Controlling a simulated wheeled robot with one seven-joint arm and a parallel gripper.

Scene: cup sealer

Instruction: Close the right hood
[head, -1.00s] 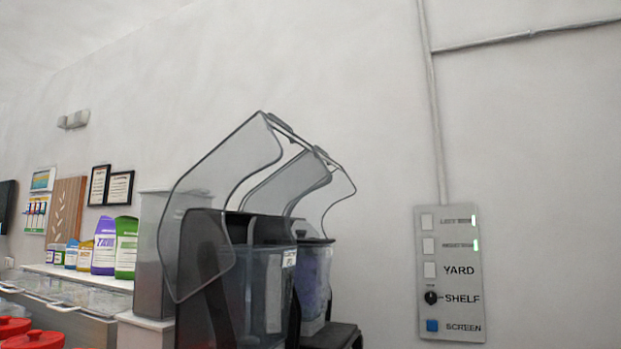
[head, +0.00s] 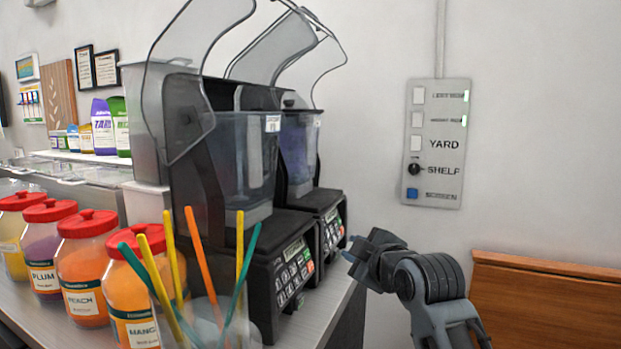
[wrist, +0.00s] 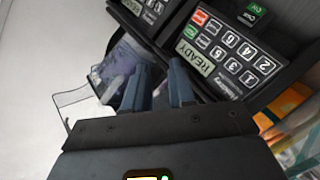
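Two blenders stand side by side on the counter, each with a clear hood tilted up and open. The right hood (head: 283,48) is the farther one, raised above the right blender (head: 300,165) and its purple-filled jar; the left hood partly overlaps it in the head view. The left hood (head: 190,60) is nearer. My gripper (head: 352,250) is to the right of the right blender's base, low and apart from the hood. In the wrist view, its two fingers (wrist: 158,92) are spread with nothing between them. A clear curved edge, seemingly of a hood, shows left of the fingers.
Keypads (head: 296,270) face the front of the blenders. Colourful straws (head: 200,270) in a clear cup and red-lidded jars (head: 90,255) stand at the front left. A switch panel (head: 437,145) is on the wall. A wooden board (head: 545,305) is at the lower right.

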